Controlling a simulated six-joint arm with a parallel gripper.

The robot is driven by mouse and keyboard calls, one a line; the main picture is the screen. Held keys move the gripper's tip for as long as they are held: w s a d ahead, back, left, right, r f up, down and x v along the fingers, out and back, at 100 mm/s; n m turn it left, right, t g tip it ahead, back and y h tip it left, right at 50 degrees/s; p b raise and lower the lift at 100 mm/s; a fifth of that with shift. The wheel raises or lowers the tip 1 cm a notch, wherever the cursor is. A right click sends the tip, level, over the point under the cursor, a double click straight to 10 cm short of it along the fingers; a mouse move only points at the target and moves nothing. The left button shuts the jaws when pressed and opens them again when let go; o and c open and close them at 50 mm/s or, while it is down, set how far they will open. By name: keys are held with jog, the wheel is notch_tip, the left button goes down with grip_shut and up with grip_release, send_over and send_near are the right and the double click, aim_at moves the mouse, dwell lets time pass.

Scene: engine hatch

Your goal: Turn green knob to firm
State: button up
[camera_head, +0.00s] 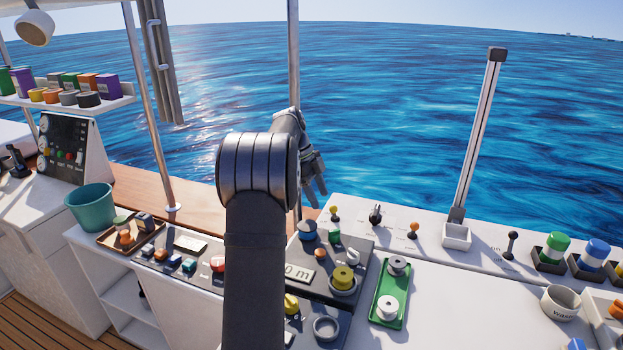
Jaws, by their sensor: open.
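A small green knob (334,236) stands on the dark control panel (326,290), right of my arm. It looks small from here, and its pointer and any labels, such as firm, cannot be read. My gripper (318,195) is raised behind and above the panel, a little up and left of the green knob, with its fingers pointing down. It is open and apart from the knob. My forearm hides part of the panel's left side.
A blue round knob (308,230), a yellow spool-like knob (343,278) and a white lever (352,258) crowd the green knob. A metal post (294,70) rises beside my gripper.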

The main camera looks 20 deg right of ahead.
aim_at(334, 235)
jog(key=v, duration=0.5)
dwell(0.4)
jog(key=x, duration=1.7)
jog(key=shift+d+f, duration=0.15)
jog(key=shift+f, duration=0.05)
jog(key=shift+r, duration=0.1)
